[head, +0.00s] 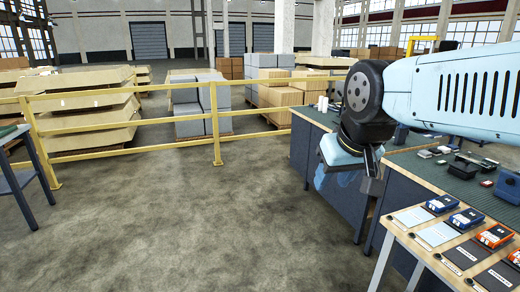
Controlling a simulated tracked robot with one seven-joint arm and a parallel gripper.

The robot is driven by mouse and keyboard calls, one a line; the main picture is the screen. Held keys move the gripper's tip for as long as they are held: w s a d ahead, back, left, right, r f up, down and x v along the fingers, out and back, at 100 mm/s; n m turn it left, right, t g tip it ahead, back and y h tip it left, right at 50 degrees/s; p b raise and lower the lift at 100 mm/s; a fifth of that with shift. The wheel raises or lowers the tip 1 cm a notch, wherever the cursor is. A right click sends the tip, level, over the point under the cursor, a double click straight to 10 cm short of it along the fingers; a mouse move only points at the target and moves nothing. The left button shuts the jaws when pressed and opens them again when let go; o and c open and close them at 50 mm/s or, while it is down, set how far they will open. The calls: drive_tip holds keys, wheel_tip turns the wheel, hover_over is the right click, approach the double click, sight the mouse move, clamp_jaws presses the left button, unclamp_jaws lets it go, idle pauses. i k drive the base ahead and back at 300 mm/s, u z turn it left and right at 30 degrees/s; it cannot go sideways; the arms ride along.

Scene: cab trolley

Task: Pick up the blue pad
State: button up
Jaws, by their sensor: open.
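Two blue pads lie on the wooden-edged table at lower right in the head view. One blue pad (441,204) is at the far end of the row, and another blue pad (467,218) is just nearer. Each is small with a dark and white face. My gripper (371,185) hangs below the wrist, left of the table and apart from the pads. It is open, and I see nothing held. The arm partly hides the gripper, so its fingers show poorly.
Two orange pads (495,236) continue the row. Flat pale and dark panels (464,254) lie in front of the pads. A dark workbench (452,177) with tools stands behind. Yellow railing (130,148) crosses the back left. The floor (200,225) in front is clear.

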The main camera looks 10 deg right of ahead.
sight(454, 148)
drive_tip(key=z, duration=0.05)
drive_tip(key=i, duration=4.8)
drive_tip(key=z, duration=0.4)
drive_tip(key=i, duration=0.15)
drive_tip(key=z, duration=3.25)
